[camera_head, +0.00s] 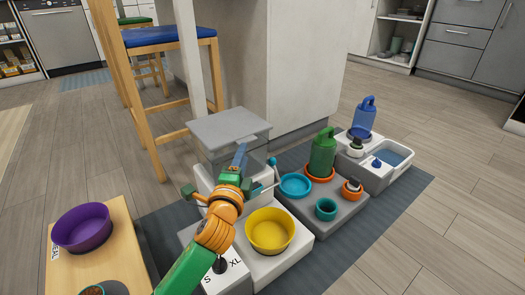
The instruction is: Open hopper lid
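The hopper (205,178) is a pale box at the centre of the feeder, with a flat grey lid (230,124) over its top. The lid looks level. My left gripper (240,160) reaches up from the bottom of the view, in front of the hopper. Its blue finger end overlaps the lid's front edge in the picture; whether it touches cannot be told. The gripper and orange wrist hide part of the hopper's front, and its opening cannot be made out. My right gripper is not in view.
A yellow bowl (270,230) sits in front of the hopper. A grey tray (340,215) with a green bottle (322,154) and a teal bowl (295,185) stands to the right. A wooden stand with a purple bowl (83,227) is at left. A blue-seated stool (168,37) stands behind.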

